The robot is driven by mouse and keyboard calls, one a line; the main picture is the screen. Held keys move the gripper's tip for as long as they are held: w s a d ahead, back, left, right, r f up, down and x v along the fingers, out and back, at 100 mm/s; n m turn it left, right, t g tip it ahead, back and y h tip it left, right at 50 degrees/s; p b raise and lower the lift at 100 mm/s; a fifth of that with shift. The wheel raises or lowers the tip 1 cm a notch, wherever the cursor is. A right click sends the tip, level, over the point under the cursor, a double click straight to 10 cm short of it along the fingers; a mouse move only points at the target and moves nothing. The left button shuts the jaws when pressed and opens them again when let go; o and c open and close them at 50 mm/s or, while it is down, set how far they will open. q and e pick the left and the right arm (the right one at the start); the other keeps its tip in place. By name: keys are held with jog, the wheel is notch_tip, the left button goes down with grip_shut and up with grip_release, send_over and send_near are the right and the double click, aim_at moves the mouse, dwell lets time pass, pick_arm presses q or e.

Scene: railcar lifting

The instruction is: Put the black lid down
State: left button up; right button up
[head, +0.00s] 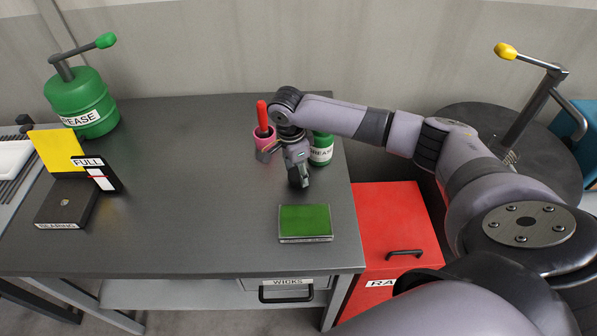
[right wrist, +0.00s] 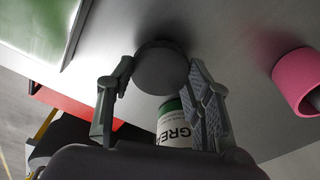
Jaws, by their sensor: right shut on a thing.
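My right gripper (head: 298,168) is over the right part of the dark table (head: 205,215), pointing down. In the right wrist view its fingers (right wrist: 160,88) are shut on the round black lid (right wrist: 160,68), one finger on each side. In the head view the lid (head: 298,182) shows only as a small dark shape at the fingertips. I cannot tell whether it touches the tabletop. The green grease can (head: 321,151) stands just right of the gripper; it also shows behind the lid in the right wrist view (right wrist: 172,120). My left gripper is not in view.
A pink cup (head: 263,142) with a red-handled tool stands left of the gripper. A green pad in a tray (head: 305,222) lies nearer the front edge. The table's middle is clear.

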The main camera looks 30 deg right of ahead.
aim_at(294, 176)
jog(key=shift+f, duration=0.8)
jog(key=shift+f, duration=0.1)
jog(key=o, duration=0.9)
jog(key=shift+c, duration=0.2)
notch_tip(294, 176, up, 12)
jog(key=a+b, duration=0.1)
jog(key=b, duration=0.1)
jog(key=shift+a, duration=0.2)
